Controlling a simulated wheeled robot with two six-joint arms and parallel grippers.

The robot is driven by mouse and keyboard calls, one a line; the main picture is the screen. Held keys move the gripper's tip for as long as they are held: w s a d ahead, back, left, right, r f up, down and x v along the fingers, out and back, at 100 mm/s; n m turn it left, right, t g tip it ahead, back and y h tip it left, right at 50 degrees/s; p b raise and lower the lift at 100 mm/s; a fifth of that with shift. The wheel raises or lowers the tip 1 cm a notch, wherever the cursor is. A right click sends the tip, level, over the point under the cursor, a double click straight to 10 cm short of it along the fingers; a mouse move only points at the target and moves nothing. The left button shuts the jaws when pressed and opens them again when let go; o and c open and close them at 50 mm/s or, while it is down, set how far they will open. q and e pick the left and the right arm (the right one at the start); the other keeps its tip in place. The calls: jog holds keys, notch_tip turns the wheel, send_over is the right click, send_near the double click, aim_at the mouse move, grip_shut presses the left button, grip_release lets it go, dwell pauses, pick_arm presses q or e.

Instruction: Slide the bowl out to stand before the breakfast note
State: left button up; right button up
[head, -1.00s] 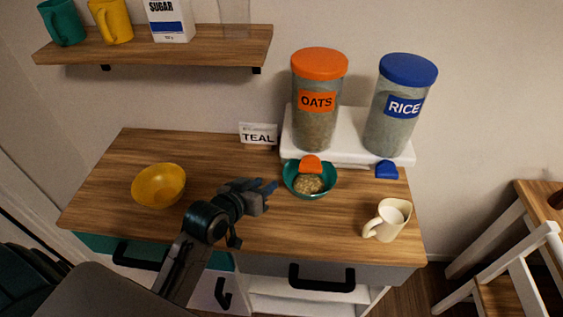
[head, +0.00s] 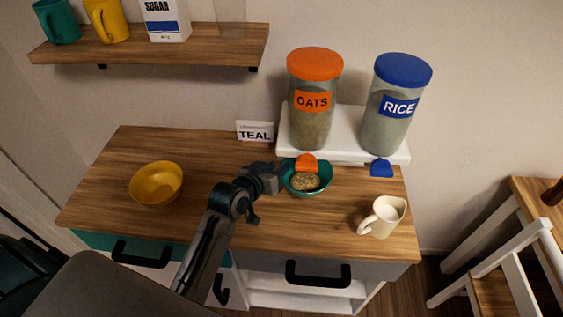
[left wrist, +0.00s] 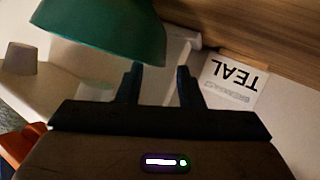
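The teal bowl (head: 291,186) stands on the counter in front of the oats jar, with grain inside. In the left wrist view its teal side (left wrist: 105,35) fills the upper left. The breakfast note, a white card reading TEAL (head: 255,132), stands at the back of the counter, left of the bowl. It shows upside down in the left wrist view (left wrist: 233,80). My left gripper (head: 279,172) is at the bowl's left side, its fingers (left wrist: 160,85) apart. The bowl's edge overlaps the space between them; contact is unclear. My right gripper is not in view.
A yellow bowl (head: 156,184) stands at the left and a cream jug (head: 383,217) at the front right. Oats (head: 312,120) and rice (head: 394,125) jars stand on a white riser (head: 346,130), with orange (head: 306,162) and blue (head: 381,168) pieces below them. Counter before the note is clear.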

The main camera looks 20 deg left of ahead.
aim_at(283, 164)
pick_arm(q)
jog(key=shift+p+x, duration=0.3)
jog(key=shift+x, duration=1.7)
grip_shut()
